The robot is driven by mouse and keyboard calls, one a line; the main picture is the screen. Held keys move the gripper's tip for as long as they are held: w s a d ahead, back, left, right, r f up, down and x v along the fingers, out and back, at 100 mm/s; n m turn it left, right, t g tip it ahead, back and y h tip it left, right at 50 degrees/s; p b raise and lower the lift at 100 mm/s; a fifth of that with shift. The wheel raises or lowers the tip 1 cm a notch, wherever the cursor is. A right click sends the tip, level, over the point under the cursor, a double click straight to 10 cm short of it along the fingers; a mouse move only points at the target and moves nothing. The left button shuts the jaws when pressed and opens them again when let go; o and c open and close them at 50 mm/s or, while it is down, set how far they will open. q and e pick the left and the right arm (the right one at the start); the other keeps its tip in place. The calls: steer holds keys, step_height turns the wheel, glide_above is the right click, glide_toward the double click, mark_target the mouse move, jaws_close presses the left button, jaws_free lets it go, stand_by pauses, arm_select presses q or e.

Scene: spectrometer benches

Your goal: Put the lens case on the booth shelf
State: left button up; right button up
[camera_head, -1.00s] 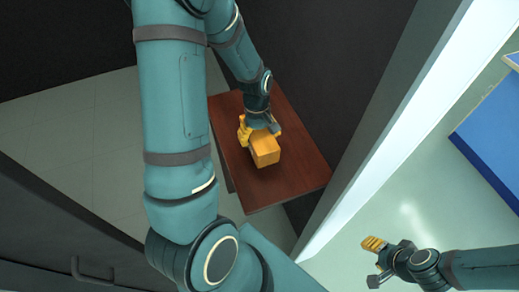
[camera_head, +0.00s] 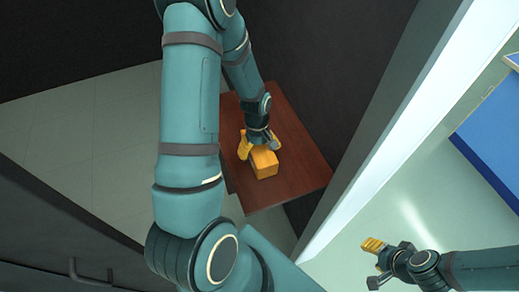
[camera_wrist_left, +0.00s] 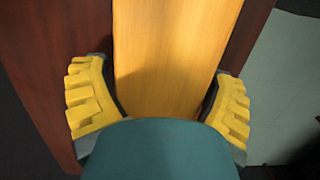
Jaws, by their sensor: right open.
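The lens case, an orange box (camera_head: 264,163), is over the brown wooden booth shelf (camera_head: 285,185). I cannot tell whether its underside touches the board. My left gripper (camera_head: 259,143) is shut on it from above, with a yellow finger at either side. In the left wrist view, the case (camera_wrist_left: 170,60) fills the space between the two yellow fingers (camera_wrist_left: 162,95), and the reddish board (camera_wrist_left: 40,80) shows beside it. My right gripper (camera_head: 372,264) is open and empty, apart from the case, at the lower right.
Dark walls (camera_head: 320,60) stand behind and beside the shelf. A pale panel edge (camera_head: 400,130) separates the shelf from my right arm. A blue surface (camera_head: 490,140) lies at far right. The shelf's front right part is bare.

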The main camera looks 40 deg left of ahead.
arm_select(q)
steer(key=shift+o, duration=0.2)
steer(key=shift+r, duration=0.1)
steer(key=shift+r, duration=0.2)
step_height(320, 180, up, 12)
steer(key=a+p, duration=0.1)
steer(key=shift+w+a+f, duration=0.2)
steer(key=shift+w+a, duration=0.1)
steer(key=shift+w, duration=0.1)
steer(key=shift+s+d+f, duration=0.1)
